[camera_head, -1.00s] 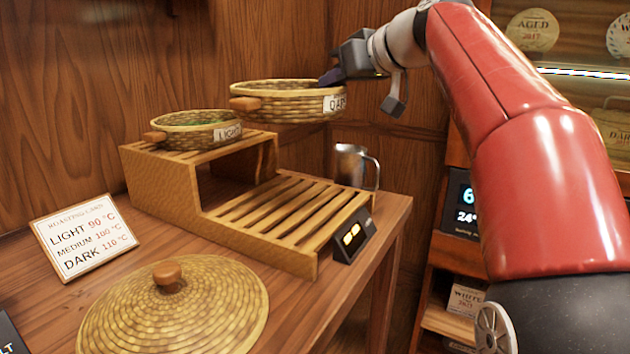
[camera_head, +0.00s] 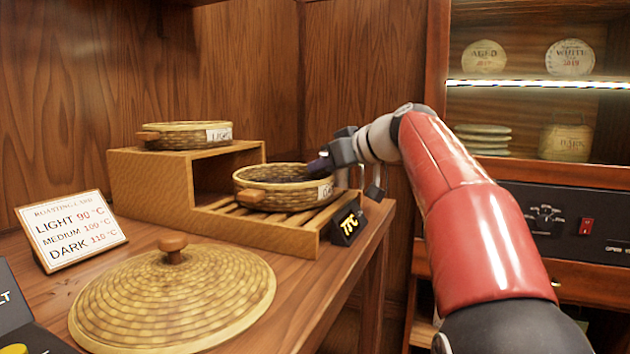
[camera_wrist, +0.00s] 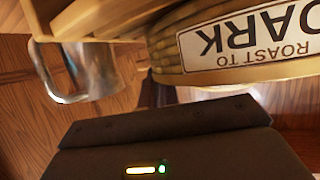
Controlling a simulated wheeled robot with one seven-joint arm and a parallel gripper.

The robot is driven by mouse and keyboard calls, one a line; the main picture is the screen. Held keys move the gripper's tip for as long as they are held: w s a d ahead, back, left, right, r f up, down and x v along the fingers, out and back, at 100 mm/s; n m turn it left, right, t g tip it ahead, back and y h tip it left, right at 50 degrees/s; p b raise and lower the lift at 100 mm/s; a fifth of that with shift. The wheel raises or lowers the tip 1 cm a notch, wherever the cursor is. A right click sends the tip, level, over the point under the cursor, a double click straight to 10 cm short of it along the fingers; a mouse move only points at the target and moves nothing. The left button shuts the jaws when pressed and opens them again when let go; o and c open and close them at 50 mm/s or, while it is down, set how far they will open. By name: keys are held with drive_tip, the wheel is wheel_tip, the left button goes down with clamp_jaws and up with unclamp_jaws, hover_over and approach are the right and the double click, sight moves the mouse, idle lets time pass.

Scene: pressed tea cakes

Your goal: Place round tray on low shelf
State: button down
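The round woven tray (camera_head: 262,199) with a wooden knob handle and a label is at the lower slatted shelf (camera_head: 232,214) of the wooden stand. It looks level; I cannot tell whether it touches the slats or hangs just above them. My gripper (camera_head: 323,166) is at the tray's right rim and appears shut on it. In the wrist view the tray's side (camera_wrist: 170,50) shows a "ROAST TO DARK" label, upside down, right beyond my gripper; the fingertips are mostly hidden there.
A second woven tray (camera_head: 187,142) sits on the stand's upper level. A small display (camera_head: 348,224) stands at the stand's front right corner. A metal mug (camera_wrist: 82,70) is beside the stand.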

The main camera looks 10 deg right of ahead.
drive_tip(key=shift+f, duration=0.1)
drive_tip(key=shift+f, duration=0.15)
drive_tip(key=c, duration=1.6)
unclamp_jaws()
drive_tip(key=shift+c, duration=0.2)
drive_tip(key=v, duration=1.2)
drive_tip(key=shift+p, duration=0.3)
drive_tip(key=shift+d, duration=0.1)
